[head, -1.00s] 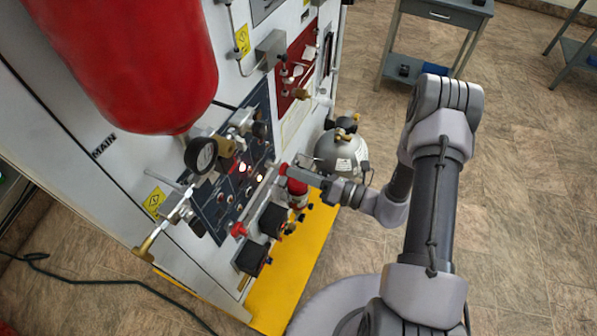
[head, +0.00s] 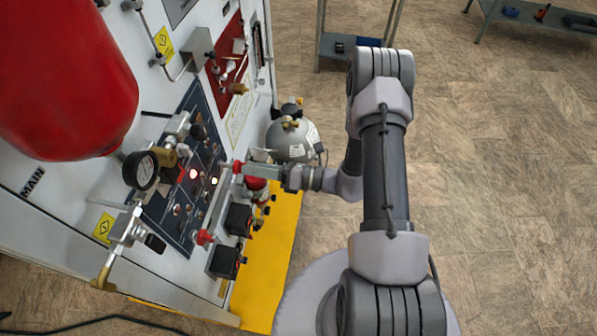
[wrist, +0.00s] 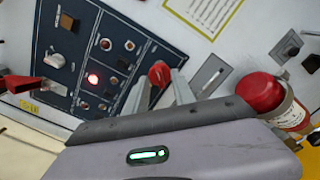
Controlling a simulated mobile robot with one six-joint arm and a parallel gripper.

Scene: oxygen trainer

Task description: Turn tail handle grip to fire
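A small red grip (wrist: 160,73) sits between my fingertips, close to the dark blue control panel (wrist: 60,80) in the wrist view. I take it as the tail handle grip, though no label on it can be read. In the head view the red grip (head: 237,167) is at the tip of my gripper (head: 250,170). My gripper (wrist: 162,82) has one finger on each side of it and looks shut on it; the contact is partly hidden.
A large red cylinder (head: 65,85) and a pressure gauge (head: 141,170) stick out at left. A grey sphere (head: 291,139) and black boxes (head: 225,262) sit beside the panel above a yellow base (head: 265,265).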

